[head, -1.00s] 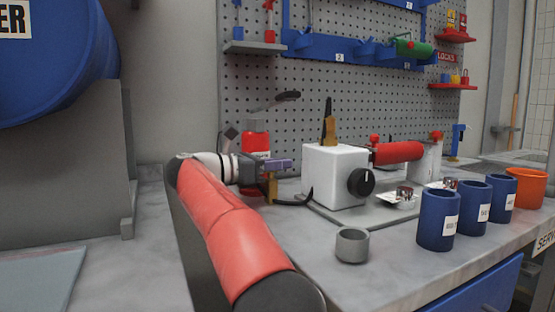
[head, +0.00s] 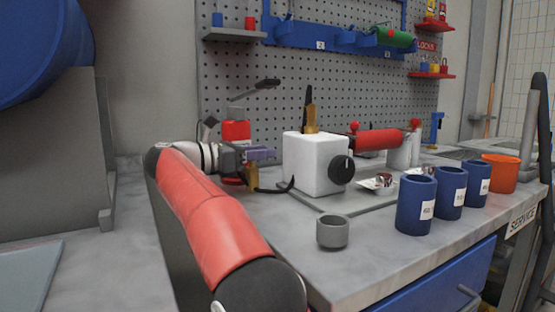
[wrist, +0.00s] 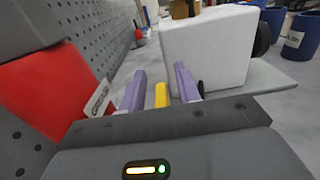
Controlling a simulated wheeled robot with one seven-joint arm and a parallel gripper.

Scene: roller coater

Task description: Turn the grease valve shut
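A brass fitting with a dark upright lever (head: 309,112) stands on top of a white block (head: 315,165) with a black knob on its front. A red grease container (head: 236,131) with a dark handle stands behind my gripper; its label shows in the wrist view (wrist: 99,98). A small yellow-brass piece (head: 252,178) stands just below my gripper, left of the block. My gripper (head: 262,153) has purple fingers, apart. In the wrist view the yellow piece (wrist: 160,95) shows in the gap between the fingers (wrist: 158,84), with space on both sides. I cannot tell which brass part is the grease valve.
The white block stands close to the right finger. A black hose (head: 275,190) runs low toward the block. A grey cup (head: 332,231), several blue cups (head: 416,205) and an orange pot (head: 500,173) stand along the bench. A red roller (head: 375,139) lies behind the block.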

